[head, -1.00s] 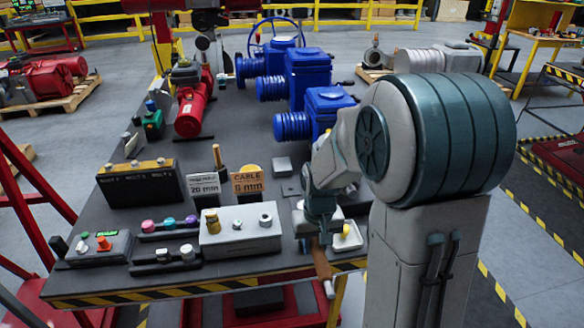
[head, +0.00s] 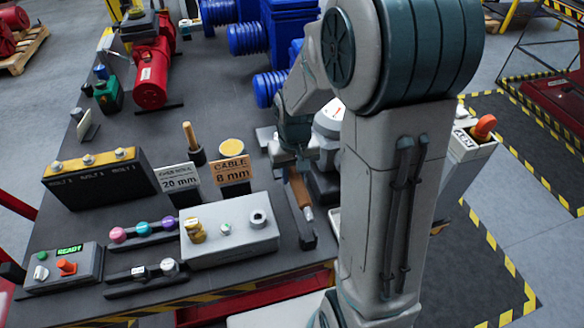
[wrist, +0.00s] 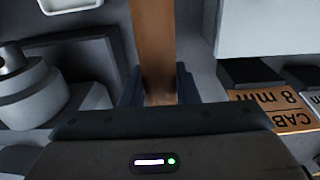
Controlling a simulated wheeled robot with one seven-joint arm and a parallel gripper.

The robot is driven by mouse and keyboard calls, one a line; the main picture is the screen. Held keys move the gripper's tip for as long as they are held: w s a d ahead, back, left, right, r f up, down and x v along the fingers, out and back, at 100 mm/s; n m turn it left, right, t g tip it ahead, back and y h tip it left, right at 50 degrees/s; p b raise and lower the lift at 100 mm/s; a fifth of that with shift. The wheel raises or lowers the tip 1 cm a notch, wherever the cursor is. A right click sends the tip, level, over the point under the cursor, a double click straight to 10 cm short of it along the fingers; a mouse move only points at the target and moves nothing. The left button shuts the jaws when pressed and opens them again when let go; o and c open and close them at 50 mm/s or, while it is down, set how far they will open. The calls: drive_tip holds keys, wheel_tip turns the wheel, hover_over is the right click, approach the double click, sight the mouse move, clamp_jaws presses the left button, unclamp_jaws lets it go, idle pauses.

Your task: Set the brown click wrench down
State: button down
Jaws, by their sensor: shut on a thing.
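The brown click wrench (head: 299,190) is in my gripper (head: 287,158), its brown shaft slanting down over the table to the right of the grey box with knobs. Its metal end lies by a dark grey bar (head: 304,237) on the table; whether they touch I cannot tell. In the wrist view the brown shaft (wrist: 153,40) runs up between the two dark fingers of my gripper (wrist: 158,88), which are shut on it. The end behind the fingers is hidden.
The grey knob box (head: 230,240) stands left of the wrench. The "CABLE 8 mm" sign (head: 232,172) and "20 mm" sign (head: 181,180) stand behind it. A white-faced gauge (head: 331,115) is close to my gripper. Blue valve actuators (head: 290,35) stand at the back.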

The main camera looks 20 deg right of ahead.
sight(294, 171)
drive_tip(key=shift+s, duration=0.1)
drive_tip(key=shift+f+b, duration=0.35)
drive_tip(key=shift+b, duration=0.1)
drive_tip(key=shift+f+b, duration=2.05)
drive_tip(key=shift+f, duration=0.5)
drive_tip(key=shift+f+b, duration=1.1)
drive_tip(key=shift+f, duration=0.05)
drive_tip(key=c, duration=1)
unclamp_jaws()
drive_tip(key=shift+c, duration=0.2)
wheel_tip(294, 171, up, 14)
drive_tip(key=shift+s+f, duration=0.1)
drive_tip(key=shift+s, duration=0.05)
